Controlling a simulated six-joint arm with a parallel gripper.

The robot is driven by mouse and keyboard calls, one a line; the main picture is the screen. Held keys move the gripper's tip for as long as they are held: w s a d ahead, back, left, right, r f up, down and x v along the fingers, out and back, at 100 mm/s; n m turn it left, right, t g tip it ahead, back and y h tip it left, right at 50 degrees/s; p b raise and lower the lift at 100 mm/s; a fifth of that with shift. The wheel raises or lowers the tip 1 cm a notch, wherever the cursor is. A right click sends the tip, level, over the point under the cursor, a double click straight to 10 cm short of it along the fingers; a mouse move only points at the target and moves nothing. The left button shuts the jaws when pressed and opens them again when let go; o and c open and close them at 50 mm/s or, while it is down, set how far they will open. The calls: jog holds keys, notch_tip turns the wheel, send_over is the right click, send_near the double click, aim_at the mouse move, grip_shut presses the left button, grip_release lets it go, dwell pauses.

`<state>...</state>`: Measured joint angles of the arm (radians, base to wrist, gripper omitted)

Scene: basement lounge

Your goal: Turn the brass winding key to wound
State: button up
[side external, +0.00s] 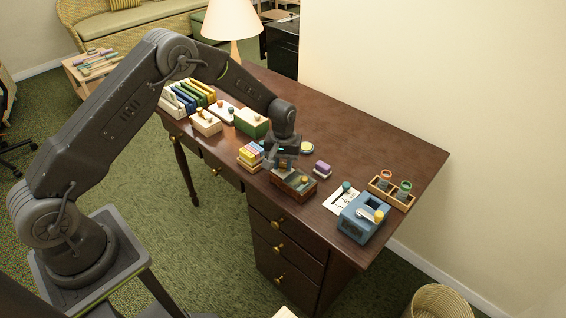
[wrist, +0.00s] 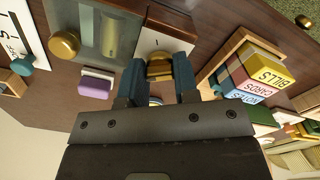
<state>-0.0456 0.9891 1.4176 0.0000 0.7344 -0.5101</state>
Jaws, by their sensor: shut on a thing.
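The brass winding key (wrist: 159,69) shows between the two blue-grey fingers of my gripper (wrist: 159,64) in the wrist view. The fingers are shut on it from both sides. Just beyond it is a pale plate with a small dark mark (wrist: 165,41). Beside the plate is a grey glassy panel (wrist: 112,32) with a round brass knob (wrist: 64,45). In the side view my gripper (side external: 281,166) points down at the left end of a small reddish-brown wooden box (side external: 293,187). The key is hidden there, and its turned position cannot be told.
A tray of labelled coloured blocks (side external: 250,155) stands close on the left. A purple block (side external: 322,168) lies behind the box. To the right are a white card (side external: 340,199), a blue device (side external: 361,222) and a wooden rack (side external: 391,195). The desk's far right (side external: 405,150) is clear.

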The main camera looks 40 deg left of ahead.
jog(key=m, duration=0.4)
jog(key=shift+m, duration=0.3)
jog(key=m, duration=0.4)
jog(key=shift+m, duration=0.3)
jog(key=m, duration=0.4)
jog(key=shift+m, duration=2.5)
jog(key=o, duration=0.9)
jog(key=shift+o, duration=0.2)
